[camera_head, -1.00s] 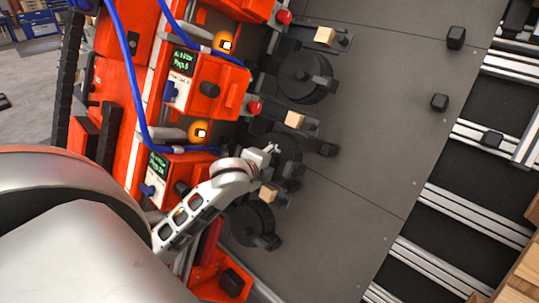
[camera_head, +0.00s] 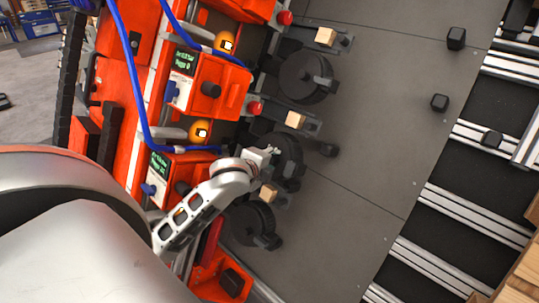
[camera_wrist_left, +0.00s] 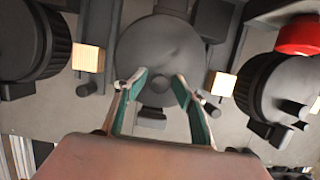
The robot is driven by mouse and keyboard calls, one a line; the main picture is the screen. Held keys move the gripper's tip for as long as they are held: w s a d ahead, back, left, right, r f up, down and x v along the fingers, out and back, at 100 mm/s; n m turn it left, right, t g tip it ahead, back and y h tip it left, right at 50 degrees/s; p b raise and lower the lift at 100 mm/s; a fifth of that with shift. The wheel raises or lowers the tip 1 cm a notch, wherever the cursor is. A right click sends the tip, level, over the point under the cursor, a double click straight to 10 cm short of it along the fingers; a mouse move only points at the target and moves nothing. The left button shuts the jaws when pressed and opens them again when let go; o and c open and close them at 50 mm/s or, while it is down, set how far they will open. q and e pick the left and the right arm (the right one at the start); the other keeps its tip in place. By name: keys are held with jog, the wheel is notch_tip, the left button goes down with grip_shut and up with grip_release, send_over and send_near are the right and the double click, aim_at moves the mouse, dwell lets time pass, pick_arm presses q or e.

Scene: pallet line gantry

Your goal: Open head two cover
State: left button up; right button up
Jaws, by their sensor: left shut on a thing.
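A row of dark round covers sits along the red machine heads. The middle one (camera_head: 289,150), which I take for the head two cover, is at my left gripper (camera_head: 266,153). Finger contact is partly hidden. Other round covers stand above (camera_head: 305,77) and below (camera_head: 252,223). My right gripper is not in view.
Red head housings (camera_head: 215,85) with small screens and blue cables stand to the left. Red buttons (camera_head: 256,107) and wooden blocks (camera_head: 295,119) sit close to the covers. The grey plate (camera_head: 380,150) to the right is mostly clear, with a few black knobs (camera_head: 439,102).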

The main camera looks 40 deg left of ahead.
pick_arm(q)
jog(key=shift+c, duration=0.8)
jog(key=shift+c, duration=1)
jog(key=shift+r, duration=0.1)
jog(key=shift+a, duration=0.1)
jog(key=shift+c, duration=0.2)
jog(key=shift+a, duration=0.1)
jog(key=shift+c, duration=0.6)
jog(key=shift+s+a+r, duration=0.3)
jog(key=shift+a, duration=0.1)
jog(key=shift+s+a, duration=0.15)
jog(key=shift+s, duration=0.05)
jog(key=shift+c, duration=0.2)
